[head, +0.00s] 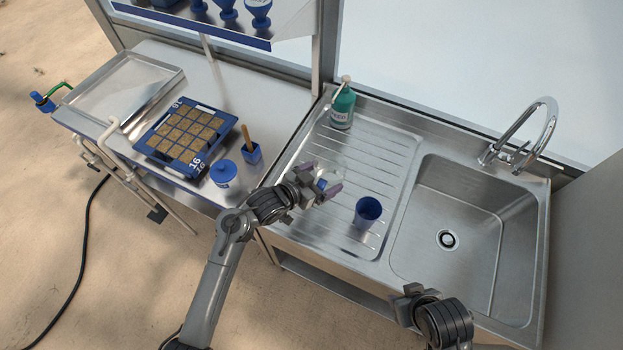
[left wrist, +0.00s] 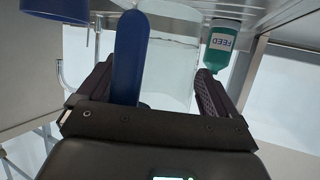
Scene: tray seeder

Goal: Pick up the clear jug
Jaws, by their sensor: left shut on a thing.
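The clear jug (head: 331,175) is over the ribbed drainboard in the head view, faint and partly hidden by my left gripper (head: 321,181). In the left wrist view, the see-through jug body (left wrist: 172,65) and its blue handle (left wrist: 128,55) show between the fingers of the left gripper (left wrist: 153,85). The left gripper is shut on the jug at its handle. I cannot tell whether the jug's base touches the drainboard. My right gripper (head: 413,293) is at the sink's front edge, away from the jug; its fingers are not clear.
A blue cup (head: 368,211) stands close to the jug on the drainboard (head: 301,240). A green feed bottle (head: 342,108) stands at the back. The sink (head: 480,225) is empty. A seed tray (head: 183,137), a blue-lidded pot (head: 224,175) and a blue holder (head: 250,154) are on the left bench.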

